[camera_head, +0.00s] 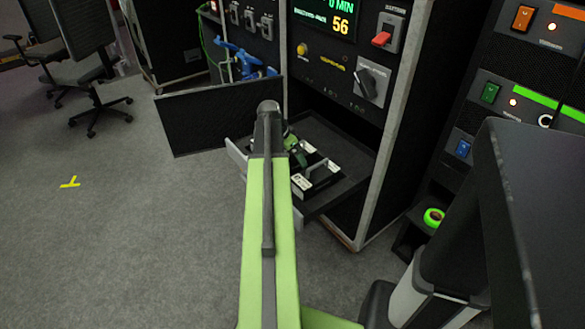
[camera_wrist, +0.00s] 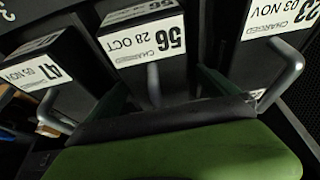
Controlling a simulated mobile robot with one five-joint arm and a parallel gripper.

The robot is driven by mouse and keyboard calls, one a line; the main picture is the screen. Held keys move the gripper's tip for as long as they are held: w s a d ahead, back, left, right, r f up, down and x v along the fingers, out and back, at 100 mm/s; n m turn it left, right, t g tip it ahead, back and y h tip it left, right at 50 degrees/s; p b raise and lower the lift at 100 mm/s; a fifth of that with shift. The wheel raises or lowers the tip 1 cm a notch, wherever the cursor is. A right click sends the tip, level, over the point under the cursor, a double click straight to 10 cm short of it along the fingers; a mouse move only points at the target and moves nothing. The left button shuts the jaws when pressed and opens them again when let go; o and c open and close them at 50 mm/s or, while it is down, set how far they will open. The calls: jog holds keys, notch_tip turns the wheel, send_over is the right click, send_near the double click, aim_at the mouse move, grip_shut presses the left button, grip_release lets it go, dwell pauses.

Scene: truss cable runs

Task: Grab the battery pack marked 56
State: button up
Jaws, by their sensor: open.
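The battery pack marked 56 (camera_wrist: 142,45) is in the middle of the wrist view. Its white label reads 56, 28 OCT, CHARGED, upside down. Its grey handle (camera_wrist: 154,85) rises toward my gripper. My gripper (camera_wrist: 165,92) is open, with one finger on each side of that handle; I cannot tell whether they touch it. In the head view my gripper (camera_head: 292,146) is over the open drawer (camera_head: 345,187), mostly hidden behind my green arm. Packs with white labels lie in the drawer there, their numbers too small to read.
A pack marked 47 (camera_wrist: 40,68) is at the left of the wrist view and one marked 23 (camera_wrist: 278,18) at the right, both close to the fingers. An open black door panel (camera_head: 215,118) stands left of the drawer. A display (camera_head: 325,18) above shows 56.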

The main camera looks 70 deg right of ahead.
grip_shut()
dwell(0.7)
